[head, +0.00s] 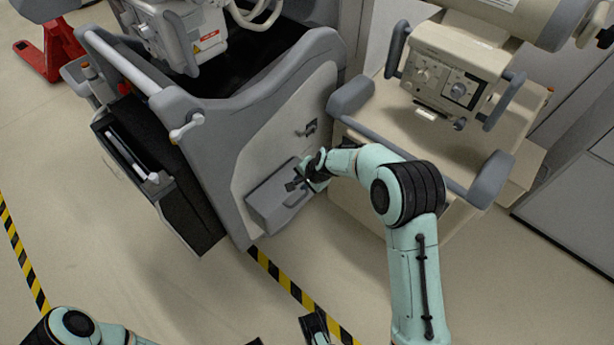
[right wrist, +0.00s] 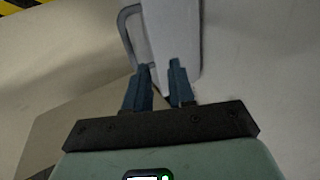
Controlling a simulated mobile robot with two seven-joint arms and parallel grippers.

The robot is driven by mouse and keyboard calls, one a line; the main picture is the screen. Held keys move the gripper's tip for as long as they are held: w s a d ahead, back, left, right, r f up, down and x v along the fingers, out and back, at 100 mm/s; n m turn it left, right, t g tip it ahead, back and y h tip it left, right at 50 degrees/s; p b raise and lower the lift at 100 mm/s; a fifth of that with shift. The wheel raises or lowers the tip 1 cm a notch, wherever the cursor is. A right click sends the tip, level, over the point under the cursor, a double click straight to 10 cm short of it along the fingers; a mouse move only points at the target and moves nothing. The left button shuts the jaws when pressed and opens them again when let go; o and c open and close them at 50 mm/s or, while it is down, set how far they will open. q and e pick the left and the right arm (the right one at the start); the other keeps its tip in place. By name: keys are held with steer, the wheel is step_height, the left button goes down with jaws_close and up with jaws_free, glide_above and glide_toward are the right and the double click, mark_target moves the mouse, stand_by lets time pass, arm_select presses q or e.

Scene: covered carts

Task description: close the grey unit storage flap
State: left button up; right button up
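The grey unit (head: 225,120) stands left of centre in the head view, with a cream panel on its near side. Its storage flap (head: 268,212) is a grey piece with a loop handle, low on that panel, and it sticks out from it. My right gripper (head: 303,178) is at the flap's upper right end. In the right wrist view the flap (right wrist: 172,28) and its handle lie just beyond my gripper (right wrist: 159,66). Its fingers are apart; contact with the flap is unclear. My left arm (head: 75,328) shows at the bottom left; its fingers are not clear.
A beige cart (head: 395,160) with grey bumpers stands close on the right, behind my right arm. A black bin (head: 170,190) hangs on the unit's left side. Floor is free in front, crossed by yellow-black tape (head: 285,283). A red jack (head: 48,48) stands far left.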

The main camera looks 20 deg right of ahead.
steer(key=shift+a+r, duration=0.2)
steer(key=shift+r, duration=0.15)
arm_select(q)
steer(key=r+p, duration=0.1)
steer(key=s+r+p, duration=0.1)
steer(key=p, duration=0.1)
steer(key=shift+s+a+r+g, duration=0.1)
steer(key=shift+s+r+g, duration=0.2)
steer(key=shift+r+g, duration=0.1)
arm_select(e)
steer(key=v, duration=1.2)
steer(key=shift+a+r, duration=0.15)
steer(key=shift+r, duration=0.1)
steer(key=shift+s+f, duration=0.1)
